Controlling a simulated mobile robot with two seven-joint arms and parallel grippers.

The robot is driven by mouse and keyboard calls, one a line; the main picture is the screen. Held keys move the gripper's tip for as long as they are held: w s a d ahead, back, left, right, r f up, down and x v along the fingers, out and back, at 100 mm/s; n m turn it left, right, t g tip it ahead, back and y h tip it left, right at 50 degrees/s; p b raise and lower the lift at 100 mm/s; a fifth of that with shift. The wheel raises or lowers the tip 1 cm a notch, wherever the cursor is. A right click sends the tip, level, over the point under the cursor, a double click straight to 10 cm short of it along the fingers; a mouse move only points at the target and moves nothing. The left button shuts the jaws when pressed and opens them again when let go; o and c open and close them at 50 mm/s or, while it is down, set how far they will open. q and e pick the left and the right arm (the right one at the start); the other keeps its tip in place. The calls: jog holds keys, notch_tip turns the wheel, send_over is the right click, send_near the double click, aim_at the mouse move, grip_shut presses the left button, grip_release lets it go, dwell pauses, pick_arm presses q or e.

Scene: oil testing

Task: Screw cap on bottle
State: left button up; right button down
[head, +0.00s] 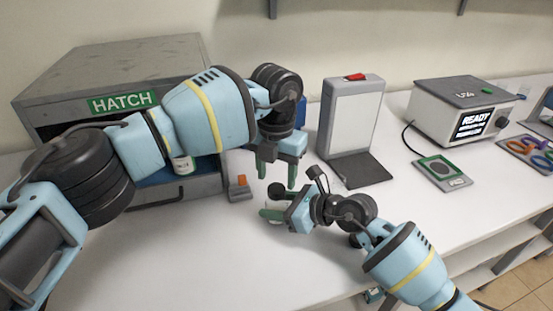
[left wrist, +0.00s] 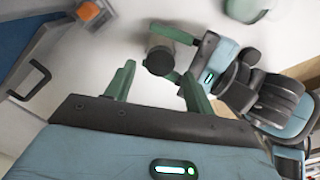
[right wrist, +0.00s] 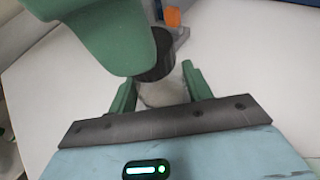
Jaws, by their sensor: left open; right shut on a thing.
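A small bottle with a clear body (right wrist: 163,92) stands between the fingers of my right gripper (head: 272,214), which is shut on it. The black cap (left wrist: 160,54) is at the top of the bottle; it also shows in the right wrist view (right wrist: 156,68) and the head view (head: 276,188). I cannot tell how tightly it sits. My left gripper (head: 277,174) is open just above the cap, pointing down. Its two green fingers (left wrist: 156,76) are apart, with the cap between and a little beyond their tips. A left finger hides part of the right wrist view.
A grey hatch box (head: 120,60) stands at the left, with another bottle (head: 183,166) at its opening. A small block with an orange top (head: 240,187) is near the cap. A white-panelled stand (head: 350,115) and a READY device (head: 465,110) stand at the back right.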

aim_at(277, 188)
pick_arm(q)
jog(key=shift+f, duration=1.75)
jog(key=c, duration=1)
jog(key=o, duration=1.2)
jog(key=shift+c, duration=0.2)
jog(key=shift+r, duration=0.15)
notch_tip(277, 188, up, 12)
pick_arm(e)
jog(key=c, duration=0.6)
grip_release()
jog(key=shift+o, duration=0.2)
